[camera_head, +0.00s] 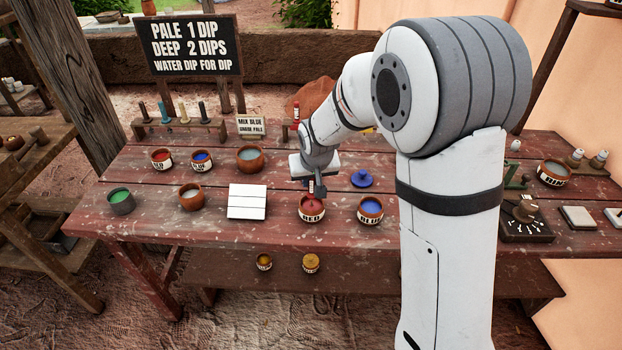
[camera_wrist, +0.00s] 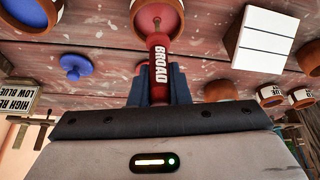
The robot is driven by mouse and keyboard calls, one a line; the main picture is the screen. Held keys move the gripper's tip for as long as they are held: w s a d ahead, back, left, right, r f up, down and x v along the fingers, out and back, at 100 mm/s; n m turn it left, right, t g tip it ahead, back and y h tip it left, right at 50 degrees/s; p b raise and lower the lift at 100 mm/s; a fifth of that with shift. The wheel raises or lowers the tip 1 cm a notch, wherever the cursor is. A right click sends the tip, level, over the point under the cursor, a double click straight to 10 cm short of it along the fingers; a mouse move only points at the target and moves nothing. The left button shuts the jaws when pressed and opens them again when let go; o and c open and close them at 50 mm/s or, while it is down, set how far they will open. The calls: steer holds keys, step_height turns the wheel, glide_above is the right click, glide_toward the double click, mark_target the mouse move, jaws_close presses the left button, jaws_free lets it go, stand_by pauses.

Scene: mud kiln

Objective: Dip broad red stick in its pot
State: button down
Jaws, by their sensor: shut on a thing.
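The broad red stick (camera_wrist: 158,68), lettered BROAD, is held between the blue fingers of my gripper (camera_wrist: 158,85), which is shut on it. In the head view my gripper (camera_head: 311,186) points down right over the large brown pot (camera_head: 312,216) lettered RED, at the table's front middle. The wrist view also shows this pot (camera_wrist: 137,22), with red paint inside and the stick's thin far end over its middle. I cannot tell whether the tip touches the paint. The fingers partly hide the stick in the head view.
A blue-paint pot (camera_head: 370,211) and a blue lid (camera_head: 364,178) are to the right. A white board (camera_head: 247,202) lies to the left. Smaller red (camera_head: 161,160) and blue (camera_head: 202,162) pots stand further back. A sign (camera_head: 195,46) reads pale 1 dip, deep 2 dips.

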steer(key=shift+r, duration=0.1)
steer(key=shift+r+p, duration=2)
steer(key=shift+r, duration=1.45)
